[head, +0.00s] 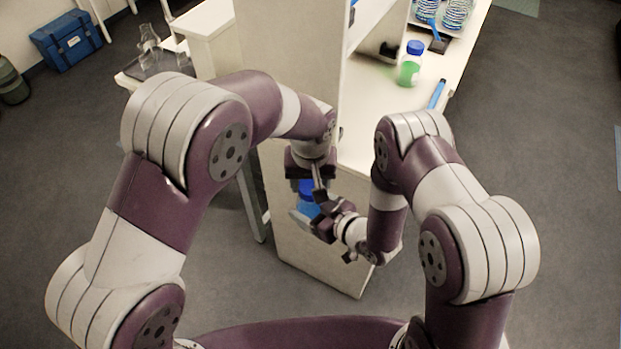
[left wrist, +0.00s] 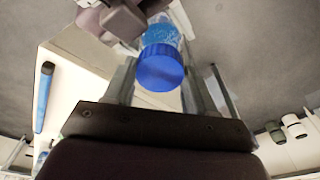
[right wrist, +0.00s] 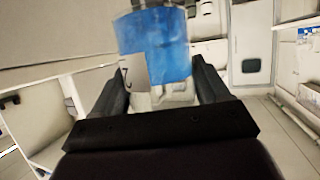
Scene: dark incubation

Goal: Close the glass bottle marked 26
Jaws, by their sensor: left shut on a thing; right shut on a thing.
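A glass bottle with blue liquid (head: 307,211) is held in the air in front of the white cabinet side. It also shows in the right wrist view (right wrist: 170,50), where a pale label shows a "2"; the rest of the number is hidden. My right gripper (head: 328,222) is shut on the bottle from the side. A blue screw cap (left wrist: 160,70) sits at the bottle's top, in line with it. My left gripper (head: 316,192) points down from above and is shut on the cap. I cannot tell whether the cap is screwed tight.
A bottle with green liquid and a blue cap (head: 410,64) stands on the counter at the upper right. A blue pen-like item (head: 437,94) lies near it. Racks of dishes (head: 456,16) stand further back. A blue box (head: 66,42) is on the floor at far left.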

